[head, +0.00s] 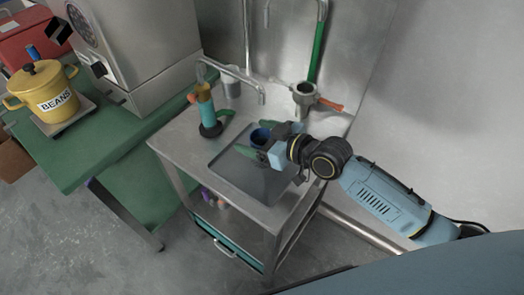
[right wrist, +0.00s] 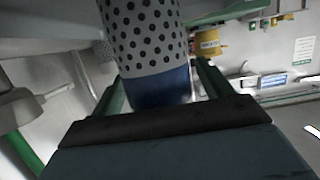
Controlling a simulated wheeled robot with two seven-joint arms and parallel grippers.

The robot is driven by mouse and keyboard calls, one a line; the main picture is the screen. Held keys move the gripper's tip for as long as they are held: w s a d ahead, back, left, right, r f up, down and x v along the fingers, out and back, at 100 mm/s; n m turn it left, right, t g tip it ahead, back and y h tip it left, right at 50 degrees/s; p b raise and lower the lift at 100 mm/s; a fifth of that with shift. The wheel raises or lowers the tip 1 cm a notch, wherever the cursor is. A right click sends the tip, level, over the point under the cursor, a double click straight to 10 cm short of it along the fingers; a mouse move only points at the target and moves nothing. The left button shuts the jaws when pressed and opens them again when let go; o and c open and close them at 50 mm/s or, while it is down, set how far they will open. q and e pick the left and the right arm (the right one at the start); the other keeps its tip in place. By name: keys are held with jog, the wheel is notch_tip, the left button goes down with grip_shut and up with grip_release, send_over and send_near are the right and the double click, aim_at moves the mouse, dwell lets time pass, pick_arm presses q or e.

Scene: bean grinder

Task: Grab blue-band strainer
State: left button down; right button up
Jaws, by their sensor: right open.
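The blue-band strainer shows in the head view as a small dark blue cup (head: 261,135) by the grey tray on the metal cart. In the right wrist view it is a pale perforated cylinder (right wrist: 145,35) with a blue band, between my green fingers. My right gripper (head: 266,141) is open, with one finger on each side of the strainer; the wrist view also shows the gripper (right wrist: 158,92). I cannot tell whether the fingers touch it. The gripper partly hides the strainer in the head view. My left gripper is not in view.
The grey tray (head: 262,181) lies on the cart. A metal holder with an orange handle (head: 305,94) is behind. A yellow beans pot (head: 45,92) stands far left.

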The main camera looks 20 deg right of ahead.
jog(key=shift+w+a, duration=0.1)
jog(key=c, duration=1.1)
